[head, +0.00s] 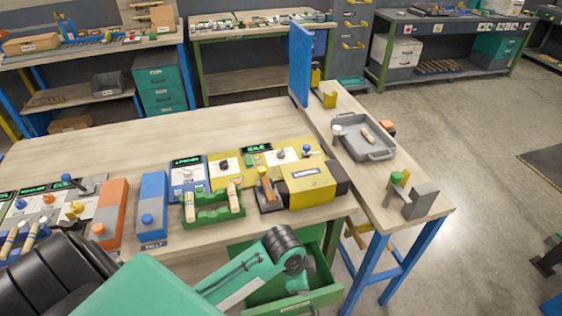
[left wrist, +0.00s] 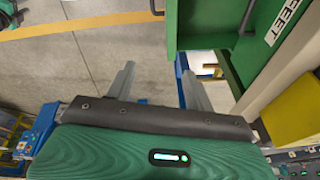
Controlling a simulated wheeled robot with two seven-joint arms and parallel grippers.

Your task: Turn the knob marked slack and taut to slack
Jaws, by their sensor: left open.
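No legible slack or taut marking shows, so I cannot tell which knob is meant. In the head view, a black knob (head: 222,163) is on a yellow panel with a white face, and another dark knob (head: 280,153) is on the yellow panel to its right. Both are on the workbench (head: 150,125). My left gripper (left wrist: 157,88) is open and empty in the left wrist view, its two grey fingers apart above the floor beside a green drawer. In the head view my green arm crosses the bottom, and its fingers do not show. My right gripper is not in view.
A green rack (head: 212,215) with wooden pegs, a yellow box (head: 306,186) and a blue block (head: 153,205) stand near the bench's front edge. An open green drawer (head: 300,300) juts below. A grey tray (head: 376,150) lies on the right side table. A blue upright board (head: 299,62) rises behind.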

